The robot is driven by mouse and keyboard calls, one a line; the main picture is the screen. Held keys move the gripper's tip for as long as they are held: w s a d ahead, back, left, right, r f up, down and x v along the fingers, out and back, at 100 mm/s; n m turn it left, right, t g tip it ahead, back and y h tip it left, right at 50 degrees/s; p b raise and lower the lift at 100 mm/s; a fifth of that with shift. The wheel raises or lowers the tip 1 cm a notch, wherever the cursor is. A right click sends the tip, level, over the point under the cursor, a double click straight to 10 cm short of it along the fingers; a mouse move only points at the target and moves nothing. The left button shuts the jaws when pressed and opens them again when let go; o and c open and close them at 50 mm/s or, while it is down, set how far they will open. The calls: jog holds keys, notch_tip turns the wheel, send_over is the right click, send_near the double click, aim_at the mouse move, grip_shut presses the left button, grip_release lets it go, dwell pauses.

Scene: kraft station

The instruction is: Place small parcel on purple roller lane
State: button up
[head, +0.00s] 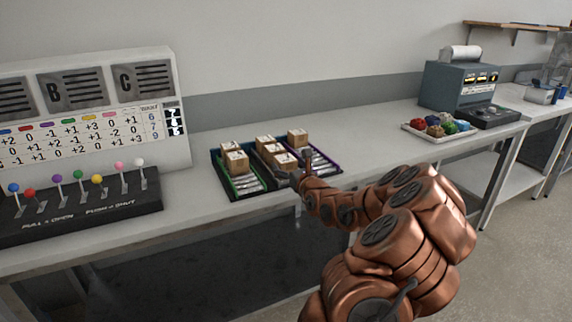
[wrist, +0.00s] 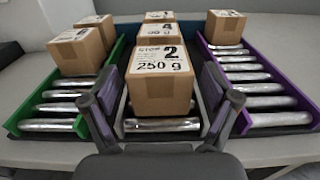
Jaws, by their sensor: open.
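In the wrist view a cardboard parcel (wrist: 162,88) labelled "2" and "250 g" sits at the near end of the middle roller lane (wrist: 190,124). My gripper (wrist: 160,92) is open, with one finger on each side of this parcel; I cannot tell whether either touches it. The purple roller lane (wrist: 268,88) is on the right, with one parcel (wrist: 225,27) at its far end and bare rollers in front. In the head view my gripper (head: 298,172) is at the lanes' near side and partly hides them; the purple lane (head: 325,162) shows beside it.
The green lane (wrist: 55,108) on the left holds two parcels, with bare rollers near me. More parcels stand behind the front one in the middle lane. A lever box (head: 80,208) is left on the table; a tray of coloured items (head: 408,127) is right.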

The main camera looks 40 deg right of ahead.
aim_at(291, 166)
jog(key=v, duration=0.3)
jog(key=shift+s+d+f+b, duration=0.2)
jog(key=shift+s+b, duration=0.05)
jog(key=shift+b, duration=0.15)
jog(key=shift+v, duration=1.05)
jog(key=shift+a, duration=0.1)
